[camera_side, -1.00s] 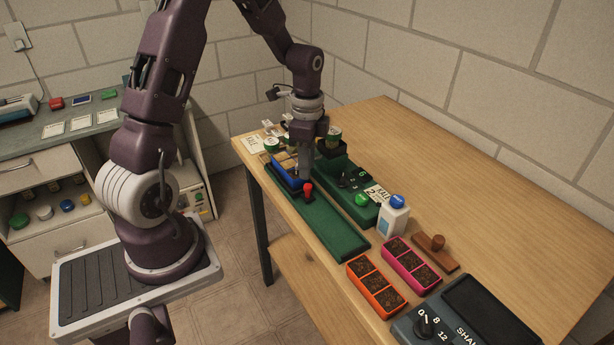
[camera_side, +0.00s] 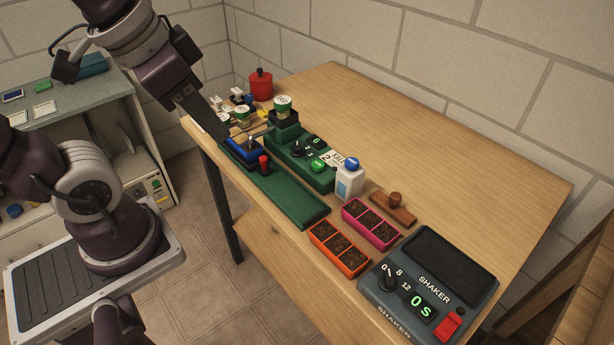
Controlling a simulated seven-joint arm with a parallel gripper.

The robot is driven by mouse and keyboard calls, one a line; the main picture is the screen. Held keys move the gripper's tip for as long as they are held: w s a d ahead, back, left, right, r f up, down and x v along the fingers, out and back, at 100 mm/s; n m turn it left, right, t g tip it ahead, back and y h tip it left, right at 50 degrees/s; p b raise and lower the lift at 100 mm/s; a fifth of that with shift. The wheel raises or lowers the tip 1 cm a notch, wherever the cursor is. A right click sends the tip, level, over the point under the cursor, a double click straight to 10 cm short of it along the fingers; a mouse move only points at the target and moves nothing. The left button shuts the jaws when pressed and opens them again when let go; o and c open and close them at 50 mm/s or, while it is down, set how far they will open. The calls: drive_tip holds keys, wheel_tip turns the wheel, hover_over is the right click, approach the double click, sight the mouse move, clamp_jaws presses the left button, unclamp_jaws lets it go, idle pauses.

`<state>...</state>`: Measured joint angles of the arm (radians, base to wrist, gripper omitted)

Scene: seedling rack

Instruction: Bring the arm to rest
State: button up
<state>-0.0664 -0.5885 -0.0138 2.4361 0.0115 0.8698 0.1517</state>
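My gripper (camera_side: 219,134) hangs tilted at the left edge of the wooden table (camera_side: 425,135), beside the blue block (camera_side: 240,154) on the long green base (camera_side: 292,205). Its fingers line up in this view, so I cannot see whether they are open or shut. I see nothing held between them. My arm is bent, with its forearm at the upper left.
The green device with a dial (camera_side: 298,152) stands behind the base. A white bottle (camera_side: 348,182), orange tray (camera_side: 340,248), pink tray (camera_side: 370,224), wooden stamp (camera_side: 393,206) and shaker (camera_side: 430,290) stand nearer. A red pot (camera_side: 261,88) is at the back. The table's right side is clear.

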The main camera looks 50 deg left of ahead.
drive_tip(key=s, duration=0.1)
drive_tip(key=s+d+n, duration=0.1)
drive_tip(key=s, duration=0.1)
drive_tip(key=shift+d+t, duration=0.1)
drive_tip(key=shift+t, duration=0.3)
drive_tip(key=shift+r, duration=0.1)
